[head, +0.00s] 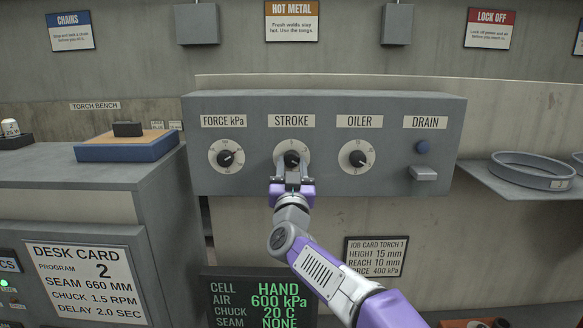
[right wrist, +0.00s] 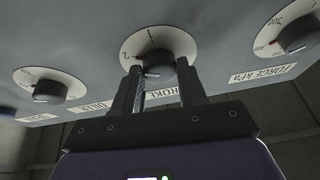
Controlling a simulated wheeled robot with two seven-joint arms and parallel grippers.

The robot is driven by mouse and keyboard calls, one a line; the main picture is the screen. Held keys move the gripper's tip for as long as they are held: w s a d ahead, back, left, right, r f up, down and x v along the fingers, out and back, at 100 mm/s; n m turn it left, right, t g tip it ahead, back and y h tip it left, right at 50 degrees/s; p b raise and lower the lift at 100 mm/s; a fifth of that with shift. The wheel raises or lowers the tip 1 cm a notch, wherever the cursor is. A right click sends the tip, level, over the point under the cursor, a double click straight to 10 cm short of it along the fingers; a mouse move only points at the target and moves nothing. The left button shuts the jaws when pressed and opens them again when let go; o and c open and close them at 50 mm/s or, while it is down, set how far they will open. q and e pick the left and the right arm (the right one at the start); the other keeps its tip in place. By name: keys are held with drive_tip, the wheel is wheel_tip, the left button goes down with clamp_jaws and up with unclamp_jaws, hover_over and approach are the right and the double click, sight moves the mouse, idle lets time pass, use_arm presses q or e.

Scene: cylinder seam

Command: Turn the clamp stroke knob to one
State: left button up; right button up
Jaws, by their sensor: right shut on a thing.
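The STROKE knob (head: 292,158) is a black round knob on a pale dial in the middle of the grey control panel. My right gripper (head: 292,170) reaches up to it from below, with a finger on each side, and is shut on it. In the right wrist view the knob (right wrist: 153,62) sits between the dark fingers of the gripper (right wrist: 160,68). A mark like a 1 and a 2 show on its dial there, with the panel labels upside down. The fingers hide part of the dial, and I cannot tell for sure which mark the pointer faces.
The FORCE knob (head: 227,153) is left of the STROKE knob and the OILER knob (head: 357,158) is right.

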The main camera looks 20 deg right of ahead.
drive_tip(key=shift+c, duration=0.8)
drive_tip(key=shift+m+h, duration=0.4)
drive_tip(key=shift+m, duration=0.1)
drive_tip(key=m+h, duration=0.1)
drive_tip(key=m, duration=0.2)
drive_tip(key=shift+a+g, duration=0.1)
drive_tip(key=shift+g, duration=0.3)
drive_tip(key=m+g+h, duration=0.1)
drive_tip(key=m+h, duration=0.1)
drive_tip(key=m, duration=0.1)
drive_tip(key=shift+w+a+m, duration=0.1)
drive_tip(key=shift+a+m, duration=0.05)
drive_tip(key=shift+m, duration=0.25)
drive_tip(key=m+g, duration=0.1)
drive_tip(key=m, duration=0.1)
drive_tip(key=m+g+h+p, duration=0.1)
drive_tip(key=m, duration=0.1)
drive_tip(key=shift+a+r+m+h+p, duration=0.1)
drive_tip(key=shift+r+m+h+p, duration=0.05)
drive_tip(key=shift+m+h+p, duration=0.2)
drive_tip(key=shift+m+g+h+p, duration=0.25)
drive_tip(key=shift+m+g+p, duration=0.3)
drive_tip(key=shift+m, duration=1.4)
drive_tip(key=shift+a+g, duration=0.1)
drive_tip(key=shift+g, duration=0.15)
